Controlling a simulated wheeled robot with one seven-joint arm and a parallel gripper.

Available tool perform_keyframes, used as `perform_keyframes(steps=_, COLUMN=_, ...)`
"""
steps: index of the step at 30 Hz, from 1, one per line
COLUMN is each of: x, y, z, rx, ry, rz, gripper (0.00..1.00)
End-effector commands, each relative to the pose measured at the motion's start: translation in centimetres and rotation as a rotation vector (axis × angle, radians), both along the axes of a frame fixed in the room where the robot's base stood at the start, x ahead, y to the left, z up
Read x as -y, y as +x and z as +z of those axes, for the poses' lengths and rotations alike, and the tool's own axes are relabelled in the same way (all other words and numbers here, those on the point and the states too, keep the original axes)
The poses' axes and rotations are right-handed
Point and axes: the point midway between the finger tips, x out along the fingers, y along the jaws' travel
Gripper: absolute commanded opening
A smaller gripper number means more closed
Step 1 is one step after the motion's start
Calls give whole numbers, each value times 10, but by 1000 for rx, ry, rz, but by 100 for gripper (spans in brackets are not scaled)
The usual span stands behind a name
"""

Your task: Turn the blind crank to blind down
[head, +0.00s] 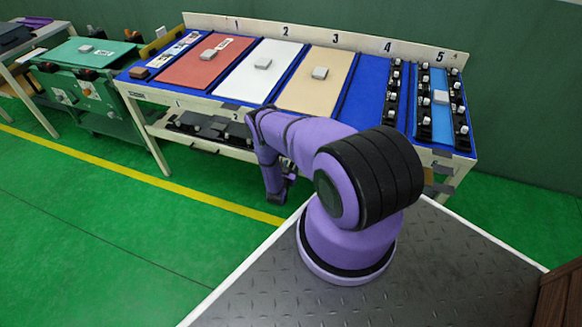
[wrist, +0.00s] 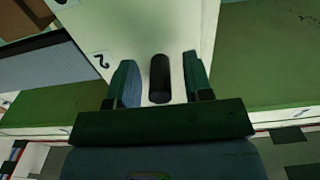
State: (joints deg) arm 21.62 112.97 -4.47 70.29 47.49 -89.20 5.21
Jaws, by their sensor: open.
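My gripper (head: 278,190) hangs low in front of the long workbench in the head view, below its front edge. In the wrist view my gripper (wrist: 160,78) is open, with one finger at each side. A short dark cylinder (wrist: 159,80), which may be the crank's handle, shows between the fingers with a gap on both sides. It stands out against a pale panel with a black numeral. The rest of the crank and the blind cannot be made out. In the head view my arm hides what is at the gripper.
The workbench (head: 451,160) has a blue top with red, white and tan panels and black clip rows at right. A lower shelf (head: 158,128) holds dark items. A green cart (head: 118,118) stands at left. The green floor (head: 90,210) in front is clear.

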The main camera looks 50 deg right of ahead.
Motion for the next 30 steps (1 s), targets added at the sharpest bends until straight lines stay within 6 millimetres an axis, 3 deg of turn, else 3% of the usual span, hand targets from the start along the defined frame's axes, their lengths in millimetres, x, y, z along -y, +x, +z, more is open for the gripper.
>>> perform_keyframes(steps=2, x=0, y=0, z=0, rx=0, ry=0, rz=0, gripper=44)
perform_keyframes(steps=8, x=0, y=0, z=0, rx=0, ry=0, rz=0, gripper=0)
perform_keyframes(steps=20, x=-2, y=3, z=1, rx=55, ry=23, rz=0, gripper=0)
perform_keyframes(steps=30, x=-6, y=13, z=6, rx=286, ry=118, rz=0, gripper=0)
